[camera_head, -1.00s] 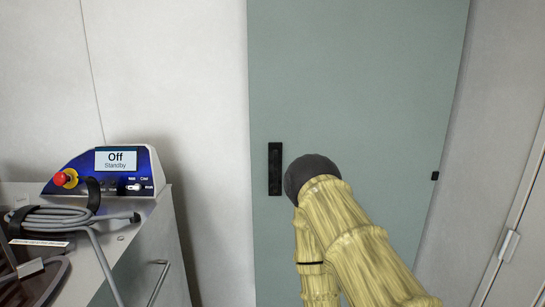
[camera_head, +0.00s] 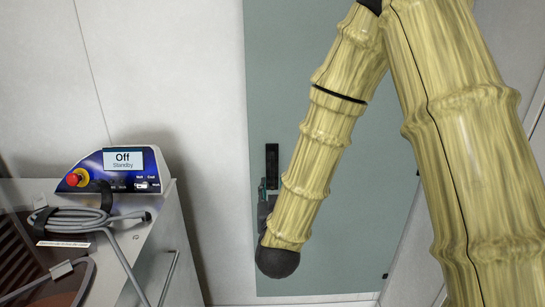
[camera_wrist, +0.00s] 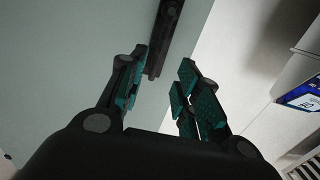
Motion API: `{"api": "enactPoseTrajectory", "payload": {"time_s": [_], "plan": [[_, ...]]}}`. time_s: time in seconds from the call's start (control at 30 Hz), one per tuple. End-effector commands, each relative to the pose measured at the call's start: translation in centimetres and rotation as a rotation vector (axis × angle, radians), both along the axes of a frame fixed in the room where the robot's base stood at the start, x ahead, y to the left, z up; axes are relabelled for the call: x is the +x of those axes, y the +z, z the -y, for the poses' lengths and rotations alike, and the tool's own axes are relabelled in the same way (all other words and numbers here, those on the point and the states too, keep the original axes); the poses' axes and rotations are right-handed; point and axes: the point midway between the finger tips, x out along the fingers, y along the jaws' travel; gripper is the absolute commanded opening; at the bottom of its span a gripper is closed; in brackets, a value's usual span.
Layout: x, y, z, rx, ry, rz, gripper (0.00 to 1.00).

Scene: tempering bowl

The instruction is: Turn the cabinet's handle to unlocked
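The cabinet (camera_head: 290,40) is tall and grey-green, and its door is closed. Its handle (camera_head: 272,160) is a narrow black upright bar near the door's left edge. The handle also shows in the wrist view (camera_wrist: 166,35), running from the top edge down to just ahead of my fingers. My gripper (camera_wrist: 165,68) is open, with teal pads on both fingers and nothing held. The handle's lower end appears in the gap between the fingertips; I cannot tell whether they touch it. In the head view, my gripper (camera_head: 264,190) shows just below the handle, partly hidden by my arm.
Pale wall (camera_head: 190,80) separates cart and cabinet.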

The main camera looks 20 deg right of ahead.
Motion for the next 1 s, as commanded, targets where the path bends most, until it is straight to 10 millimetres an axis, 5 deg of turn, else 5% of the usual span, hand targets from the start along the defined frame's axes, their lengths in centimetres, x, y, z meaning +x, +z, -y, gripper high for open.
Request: {"api": "enactPoseTrajectory", "payload": {"time_s": [0.17, 0.7, 1.0], "plan": [[0.6, 1.7, 0.2, -0.005, -0.011, 0.029, 0.33], [8.1, 1.7, 2.4, -0.006, -0.011, 0.026, 0.33], [10.3, 1.5, 3.0, -0.006, -0.010, 0.027, 0.33]]}}
